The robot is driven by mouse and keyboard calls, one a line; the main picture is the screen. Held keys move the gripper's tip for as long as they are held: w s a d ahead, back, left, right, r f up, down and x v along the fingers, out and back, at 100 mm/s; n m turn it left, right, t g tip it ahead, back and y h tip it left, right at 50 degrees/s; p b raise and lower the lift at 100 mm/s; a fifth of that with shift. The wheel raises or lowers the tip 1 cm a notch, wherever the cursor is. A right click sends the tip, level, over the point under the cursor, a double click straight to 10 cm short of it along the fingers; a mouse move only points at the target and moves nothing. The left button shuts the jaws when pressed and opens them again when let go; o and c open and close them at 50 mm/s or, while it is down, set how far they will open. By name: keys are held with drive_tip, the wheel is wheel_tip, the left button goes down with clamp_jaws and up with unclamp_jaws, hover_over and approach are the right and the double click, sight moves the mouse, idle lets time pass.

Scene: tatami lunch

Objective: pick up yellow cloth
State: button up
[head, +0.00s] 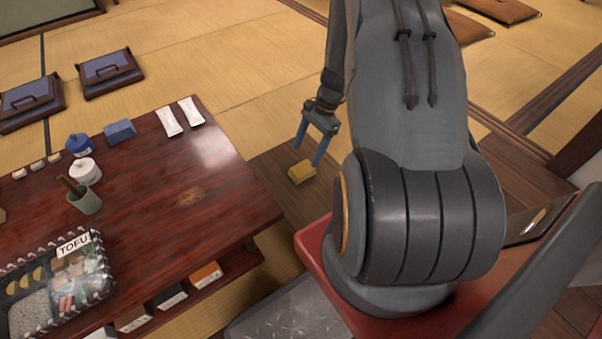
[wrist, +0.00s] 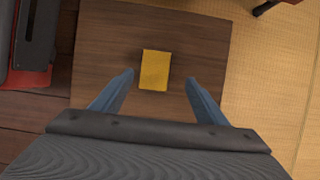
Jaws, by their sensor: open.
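The yellow cloth (head: 302,171) is a small folded rectangle lying on a dark wooden floor panel, to the right of the low table in the head view. In the wrist view the yellow cloth (wrist: 155,70) lies a little beyond the fingertips, between their lines. My gripper (head: 309,153) is open and points down over the cloth, with blue fingers on either side of it in the picture. In the wrist view my gripper (wrist: 160,76) has nothing between its fingers. I cannot tell the exact height above the cloth.
The low dark red table (head: 165,190) stands at left with a tofu tray (head: 45,300), a green cup (head: 88,202), a white jar (head: 84,171) and a blue pot (head: 78,145). Small boxes (head: 205,275) sit on its lower shelf. Tatami (head: 250,60) lies open behind.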

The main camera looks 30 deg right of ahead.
sight(302, 168)
drive_tip(key=b+x, duration=0.1)
drive_tip(key=x, duration=0.1)
drive_tip(key=b+x, duration=0.1)
drive_tip(key=x, duration=0.1)
drive_tip(key=b+x, duration=0.1)
drive_tip(key=x, duration=0.1)
drive_tip(key=shift+s+d, duration=0.1)
drive_tip(key=shift+s, duration=0.3)
drive_tip(key=c, duration=1.2)
wheel_tip(302, 168, up, 10)
drive_tip(key=p, duration=0.4)
